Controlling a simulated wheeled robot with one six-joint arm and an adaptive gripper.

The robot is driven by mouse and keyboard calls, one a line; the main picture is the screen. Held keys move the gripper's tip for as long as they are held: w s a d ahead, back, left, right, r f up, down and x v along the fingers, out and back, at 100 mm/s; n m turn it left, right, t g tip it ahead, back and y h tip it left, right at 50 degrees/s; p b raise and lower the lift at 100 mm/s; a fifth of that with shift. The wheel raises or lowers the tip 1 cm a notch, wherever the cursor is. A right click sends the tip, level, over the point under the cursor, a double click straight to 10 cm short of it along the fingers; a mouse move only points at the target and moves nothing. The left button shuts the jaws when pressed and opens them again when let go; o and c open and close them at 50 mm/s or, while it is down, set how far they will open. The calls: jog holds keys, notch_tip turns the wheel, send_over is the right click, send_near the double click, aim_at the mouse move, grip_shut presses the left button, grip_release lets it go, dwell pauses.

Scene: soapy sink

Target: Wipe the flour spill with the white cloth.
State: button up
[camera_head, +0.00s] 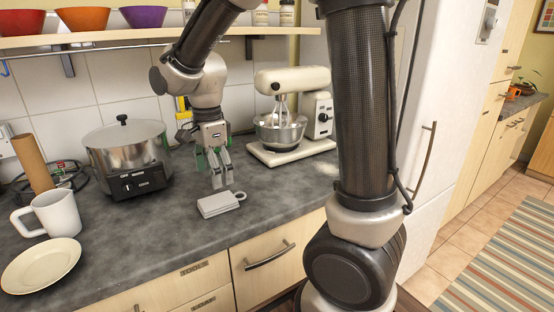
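The white cloth (220,204) lies folded on the grey counter near its front edge, with a loop at its right end. My gripper (221,182) points down just above and behind the cloth. Its fingers look a little apart, with nothing between them.
A stand mixer (292,108) stands behind the cloth to the right. A steel pot (127,152) on a cooker, a white mug (57,212) and a cream plate (41,264) are on the left. A shelf with bowls (86,18) hangs above. Counter around the cloth is clear.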

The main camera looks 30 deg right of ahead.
jog(key=s+d+r+n+t, duration=0.2)
jog(key=s+d+r+n, duration=0.2)
jog(key=s+d+n, duration=0.3)
jog(key=s+d+r+n+t, duration=0.2)
jog(key=s+d+r+n, duration=0.3)
jog(key=s+d+n, duration=0.3)
jog(key=s+n, duration=0.1)
jog(key=s, duration=0.2)
jog(key=shift+r+n, duration=0.15)
jog(key=shift+n, duration=0.15)
jog(key=shift+o, duration=0.4)
jog(key=shift+s+n, duration=0.25)
jog(key=shift+n, duration=0.05)
jog(key=n+g, duration=0.4)
jog(key=n, duration=1.1)
send_over(219, 199)
jog(key=s, duration=0.1)
notch_tip(219, 199, down, 10)
jog(key=shift+s+f, duration=0.15)
jog(key=shift+w+n, duration=0.25)
jog(key=shift+n, duration=1.25)
jog(key=f, duration=0.7)
jog(key=shift+w+f, duration=0.3)
jog(key=shift+w, duration=0.1)
